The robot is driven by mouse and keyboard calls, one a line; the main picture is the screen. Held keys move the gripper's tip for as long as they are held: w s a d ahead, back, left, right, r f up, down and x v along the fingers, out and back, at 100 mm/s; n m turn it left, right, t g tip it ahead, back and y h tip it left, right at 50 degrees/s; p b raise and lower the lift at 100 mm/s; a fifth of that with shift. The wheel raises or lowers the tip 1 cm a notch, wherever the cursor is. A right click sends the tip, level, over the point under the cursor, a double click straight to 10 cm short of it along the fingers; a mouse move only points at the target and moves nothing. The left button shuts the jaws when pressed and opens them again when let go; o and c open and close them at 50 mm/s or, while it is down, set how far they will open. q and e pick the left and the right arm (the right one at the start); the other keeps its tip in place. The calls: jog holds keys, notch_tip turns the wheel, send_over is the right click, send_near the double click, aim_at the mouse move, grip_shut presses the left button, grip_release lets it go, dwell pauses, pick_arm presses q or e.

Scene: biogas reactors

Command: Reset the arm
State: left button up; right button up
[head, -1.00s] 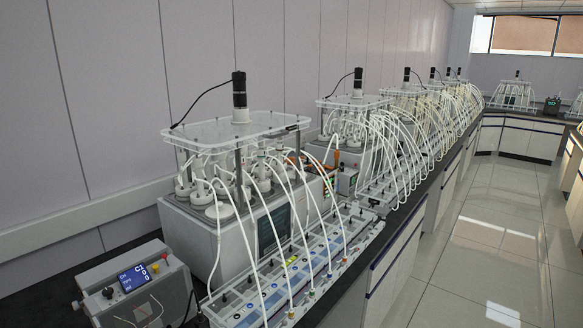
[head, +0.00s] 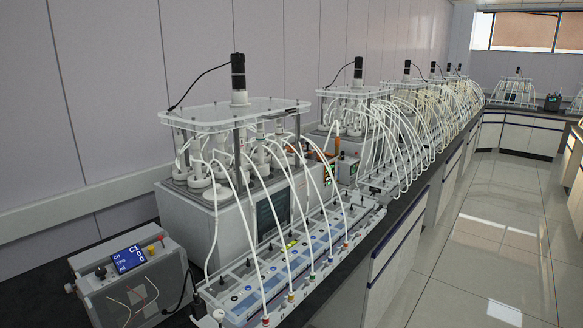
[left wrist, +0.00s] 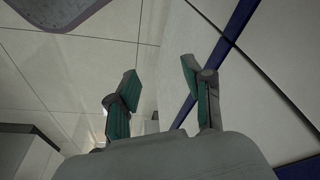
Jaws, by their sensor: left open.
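My left gripper (left wrist: 157,92) shows in the left wrist view with its two green-padded fingers spread apart and nothing between them. Beyond the fingers are the pale tiled floor (left wrist: 80,70) and a white cabinet front (left wrist: 215,20) with a dark blue strip. Neither of my arms shows in the head view, and my right gripper is in no view.
In the head view a biogas reactor (head: 235,110) stands on the dark bench, with a tube panel (head: 270,275) before it and a control box (head: 135,280) at left. More reactors line the bench. The aisle floor (head: 480,260) at right is clear.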

pick_arm(q)
jog(key=s+a+f+b, duration=0.1)
jog(key=s+f+b, duration=0.2)
jog(key=s+f, duration=0.3)
jog(key=s+a+f+g+b, duration=0.1)
jog(key=s+f, duration=0.5)
jog(key=f, duration=0.9)
jog(key=s+a+f+b, duration=0.1)
jog(key=s+f+b, duration=0.3)
jog(key=f, duration=0.6)
jog(key=shift+s+a+f+g+b, duration=0.15)
jog(key=shift+s+f+g+b, duration=0.2)
jog(key=shift+s, duration=0.85)
